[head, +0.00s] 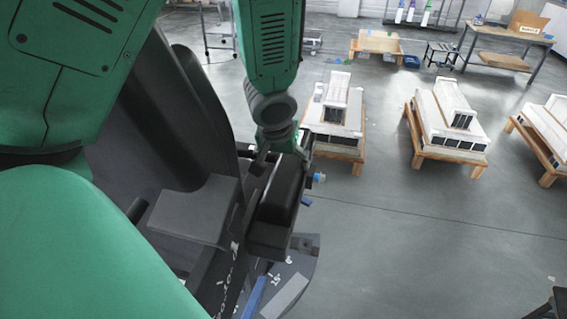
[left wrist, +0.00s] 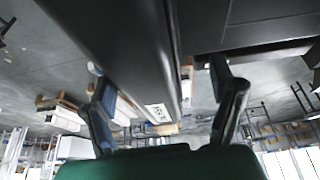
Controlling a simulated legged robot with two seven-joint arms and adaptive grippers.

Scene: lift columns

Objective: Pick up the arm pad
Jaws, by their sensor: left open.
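A black, rounded block (head: 277,205), which looks like the arm pad, sits on the dark lift structure near the middle of the head view. My left gripper (head: 311,188) is at its right side, mostly hidden behind it, with only small blue parts showing. In the left wrist view my left gripper (left wrist: 162,88) has its two blue-padded fingers spread apart. A long dark part with a white label (left wrist: 158,112) runs between the fingers. I cannot tell whether either finger touches it. My right gripper is not in view.
A dark grey plate (head: 195,210) and dark column parts crowd the left of the block. A base with white scale marks (head: 285,270) lies below. Wooden pallets (head: 445,152) with white-topped loads stand to the right. The floor (head: 400,240) between is clear.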

